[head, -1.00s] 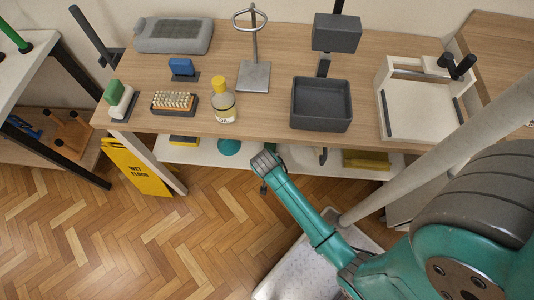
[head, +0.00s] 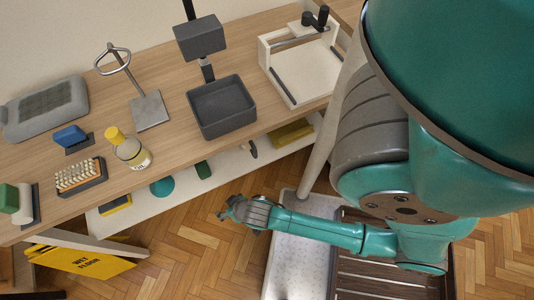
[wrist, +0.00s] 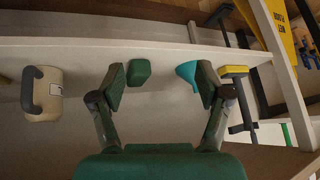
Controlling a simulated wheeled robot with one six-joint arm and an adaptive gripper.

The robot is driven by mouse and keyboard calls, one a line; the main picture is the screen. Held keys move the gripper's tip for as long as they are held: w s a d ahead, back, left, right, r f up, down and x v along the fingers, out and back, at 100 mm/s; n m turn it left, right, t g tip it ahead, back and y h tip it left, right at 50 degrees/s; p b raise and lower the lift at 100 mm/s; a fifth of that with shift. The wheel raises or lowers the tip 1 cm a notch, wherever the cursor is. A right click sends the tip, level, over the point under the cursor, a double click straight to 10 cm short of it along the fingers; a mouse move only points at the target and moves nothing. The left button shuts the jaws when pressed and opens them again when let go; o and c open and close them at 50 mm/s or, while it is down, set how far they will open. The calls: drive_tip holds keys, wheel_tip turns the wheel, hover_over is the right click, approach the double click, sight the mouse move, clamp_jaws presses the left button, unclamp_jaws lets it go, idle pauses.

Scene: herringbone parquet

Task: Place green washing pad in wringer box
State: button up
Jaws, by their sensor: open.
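A small dark green pad (head: 203,170) lies on the low white shelf under the table. In the wrist view the pad (wrist: 138,72) shows beyond my fingertips, nearer the left finger. My gripper (head: 229,207) is open and empty, in front of the shelf; both fingers show in the wrist view (wrist: 160,84). A green block (head: 8,197) on a white piece stands at the table's left end. A dark grey open box (head: 222,108) with a block above it on a post, and a white box with a bar and black handles (head: 300,75), stand on the table. I cannot tell which is the wringer.
A teal funnel-like thing (wrist: 188,73) sits beside the pad, with a yellow and black item (wrist: 234,72) further right. The tabletop lies above the shelf.

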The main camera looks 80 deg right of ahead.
drive_tip(key=s+a+r+n+t, duration=0.1)
drive_tip(key=s+r+n+t, duration=0.1)
drive_tip(key=s+r, duration=0.3)
drive_tip(key=s+a+r+n+t+y, duration=0.1)
drive_tip(key=s+r, duration=0.4)
drive_tip(key=r, duration=0.9)
drive_tip(key=s+a+r+n+t+y, duration=0.1)
drive_tip(key=s+a+r+n+t, duration=0.2)
drive_tip(key=r, duration=0.6)
drive_tip(key=shift+s+a+r+t, duration=0.25)
drive_tip(key=shift+s+r+t, duration=0.15)
drive_tip(key=shift+s+t, duration=0.7)
